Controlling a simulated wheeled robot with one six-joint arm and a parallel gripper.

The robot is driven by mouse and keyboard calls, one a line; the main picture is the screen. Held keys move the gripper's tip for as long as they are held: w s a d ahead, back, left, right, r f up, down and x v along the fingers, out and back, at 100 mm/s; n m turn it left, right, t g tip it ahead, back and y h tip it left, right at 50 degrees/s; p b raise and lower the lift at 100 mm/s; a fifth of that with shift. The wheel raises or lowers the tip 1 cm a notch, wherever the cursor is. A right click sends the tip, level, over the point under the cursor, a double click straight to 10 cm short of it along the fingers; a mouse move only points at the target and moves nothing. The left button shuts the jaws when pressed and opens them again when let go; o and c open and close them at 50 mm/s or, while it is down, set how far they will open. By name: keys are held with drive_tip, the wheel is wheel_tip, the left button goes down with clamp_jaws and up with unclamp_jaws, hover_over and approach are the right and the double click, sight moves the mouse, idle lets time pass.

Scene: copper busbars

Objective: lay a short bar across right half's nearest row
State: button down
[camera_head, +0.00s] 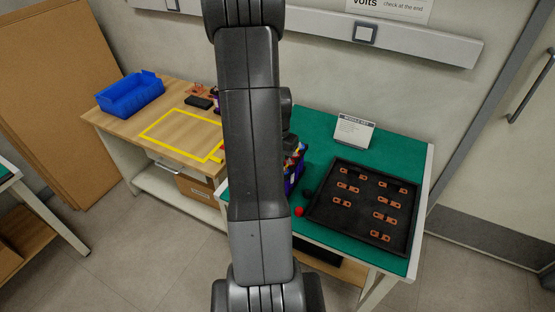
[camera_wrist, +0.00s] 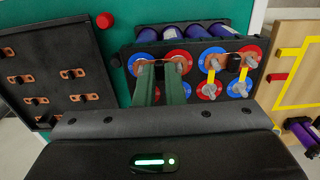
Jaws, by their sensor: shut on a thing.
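My gripper (camera_wrist: 161,72) is shut on a short copper bar (camera_wrist: 184,59) in the wrist view. The fingers hide the bar's middle, and its ends show over a blue disc and a red disc on the block of cells (camera_wrist: 128,62). I cannot tell whether the bar touches the terminals. To its right, another copper bar with a black middle (camera_wrist: 234,62) spans a blue and a red disc. Yellow links (camera_wrist: 210,78) and silver posts show below it. In the head view my arm hides the gripper and most of the block (camera_head: 297,172).
A black tray (camera_head: 338,230) with several short copper bars lies on the green table (camera_head: 312,122), right of the block. A red knob (camera_head: 298,211) and a sign card (camera_head: 353,131) are nearby. A blue bin (camera_head: 130,95) and yellow-outlined area (camera_head: 160,121) are on the wooden table.

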drive_tip(key=shift+f, duration=0.25)
drive_tip(key=c, duration=1.5)
unclamp_jaws()
drive_tip(key=shift+c, duration=0.2)
drive_tip(key=shift+w+r+p, duration=0.2)
drive_tip(key=shift+r+p, duration=0.15)
drive_tip(key=shift+r, duration=0.35)
drive_tip(key=shift+o, duration=0.4)
drive_tip(key=r, duration=0.1)
drive_tip(key=r+p, duration=0.1)
drive_tip(key=r, duration=0.1)
drive_tip(key=shift+s+p, duration=0.25)
drive_tip(key=shift+p, duration=0.15)
drive_tip(key=shift+r+p, duration=0.65)
drive_tip(key=shift+r, duration=0.3)
drive_tip(key=shift+f, duration=0.1)
